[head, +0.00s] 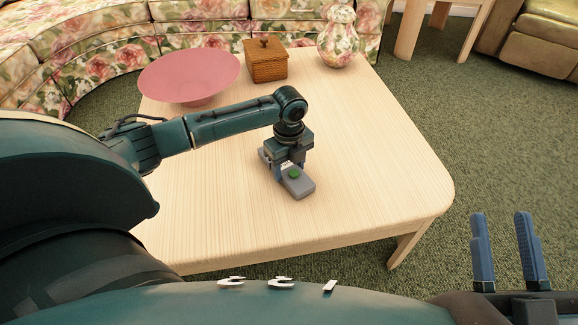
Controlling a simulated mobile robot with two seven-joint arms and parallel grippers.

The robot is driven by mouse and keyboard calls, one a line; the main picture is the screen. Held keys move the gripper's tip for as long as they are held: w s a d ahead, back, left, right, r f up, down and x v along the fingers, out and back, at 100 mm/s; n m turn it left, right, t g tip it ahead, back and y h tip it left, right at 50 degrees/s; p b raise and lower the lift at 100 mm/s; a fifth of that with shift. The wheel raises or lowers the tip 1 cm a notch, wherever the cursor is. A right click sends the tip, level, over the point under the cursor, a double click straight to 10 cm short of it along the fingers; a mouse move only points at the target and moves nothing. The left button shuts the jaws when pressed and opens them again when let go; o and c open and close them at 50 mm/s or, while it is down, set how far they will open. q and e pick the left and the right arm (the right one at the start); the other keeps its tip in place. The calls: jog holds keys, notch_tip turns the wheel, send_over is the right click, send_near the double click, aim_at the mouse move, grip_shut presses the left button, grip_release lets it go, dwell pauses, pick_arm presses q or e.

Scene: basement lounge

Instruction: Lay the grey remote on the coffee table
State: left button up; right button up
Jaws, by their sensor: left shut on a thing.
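The grey remote (301,187) has a green button on its top face. It is at the middle of the light wood coffee table (385,185), at or very near the tabletop; I cannot tell whether it touches the wood. My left gripper (287,170) points down over the remote and is shut on it, hiding its far part. My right gripper (507,250) is at the lower right, off the table's edge, with its two blue fingers apart and nothing between them.
A pink bowl (190,75), a wooden box with a lid (266,60) and a floral vase (339,40) stand along the table's far side. A floral sofa (100,35) curves behind. The table's right part is bare. Green carpet (470,130) lies to the right.

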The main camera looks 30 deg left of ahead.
aim_at(289, 169)
pick_arm(q)
jog(key=o, duration=1.1)
jog(key=shift+f, duration=0.1)
pick_arm(e)
jog(key=shift+f, duration=0.1)
pick_arm(q)
jog(key=shift+r, duration=0.45)
notch_tip(289, 169, up, 3)
jog(key=shift+r+p, duration=0.1)
jog(key=shift+p, duration=0.9)
notch_tip(289, 169, up, 8)
jog(key=p, duration=0.3)
jog(key=shift+r, duration=0.15)
pick_arm(e)
jog(key=shift+s+d+f+m+g+h, duration=0.1)
jog(key=shift+s+f+m+g+h, duration=0.2)
jog(key=shift+f+h, duration=0.25)
jog(key=shift+s+d+f+m+g+h, duration=0.1)
jog(key=shift+s+f+g+h, duration=0.05)
jog(key=shift+f+g+h, duration=0.3)
jog(key=shift+r, duration=0.1)
